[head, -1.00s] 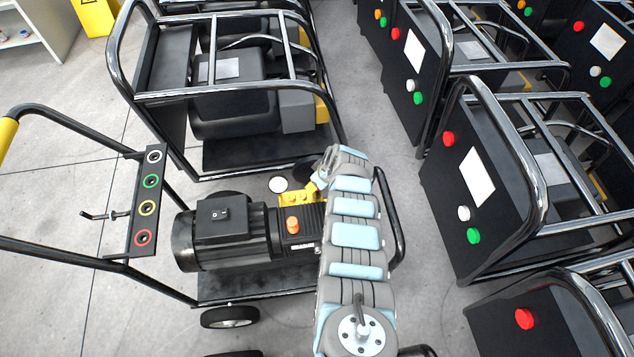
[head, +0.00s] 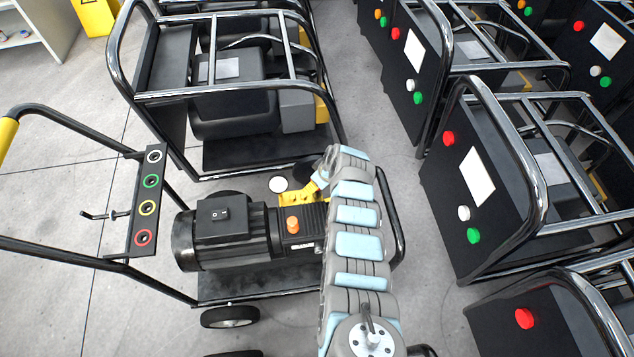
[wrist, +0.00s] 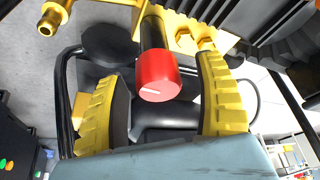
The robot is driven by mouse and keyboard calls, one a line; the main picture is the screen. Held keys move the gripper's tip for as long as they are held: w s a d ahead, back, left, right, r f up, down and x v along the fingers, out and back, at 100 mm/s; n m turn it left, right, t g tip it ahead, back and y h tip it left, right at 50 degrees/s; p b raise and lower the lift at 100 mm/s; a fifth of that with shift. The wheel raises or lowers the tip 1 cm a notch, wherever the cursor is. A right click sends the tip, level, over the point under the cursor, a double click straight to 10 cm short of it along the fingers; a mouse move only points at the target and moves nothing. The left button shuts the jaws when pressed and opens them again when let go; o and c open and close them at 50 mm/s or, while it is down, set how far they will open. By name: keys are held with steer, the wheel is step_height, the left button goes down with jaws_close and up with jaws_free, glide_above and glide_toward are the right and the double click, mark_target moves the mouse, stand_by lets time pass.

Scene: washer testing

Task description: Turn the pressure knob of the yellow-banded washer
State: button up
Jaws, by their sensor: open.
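The washer (head: 230,235) stands low in the middle of the head view, with a dark motor, a yellow-gold pump part (head: 288,200) and an orange cap on top. Its black handle frame has a yellow band (head: 8,131) at the far left. The red pressure knob (wrist: 158,84), with a white line on its face, shows in the wrist view on a black stem. My gripper (wrist: 160,68) is open, its yellow ribbed fingers on either side of the knob with gaps visible. In the head view my arm hides the knob, and the gripper cannot be made out clearly.
Another framed washer (head: 235,110) stands behind. Several black-panelled machines (head: 480,185) with chrome frames line the right side. A panel of coloured rings (head: 147,200) sits on the handle frame. Grey floor (head: 60,220) is open at left. Brass fittings (wrist: 50,20) flank the knob.

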steer(key=shift+v, duration=1.6)
steer(key=v, duration=0.8)
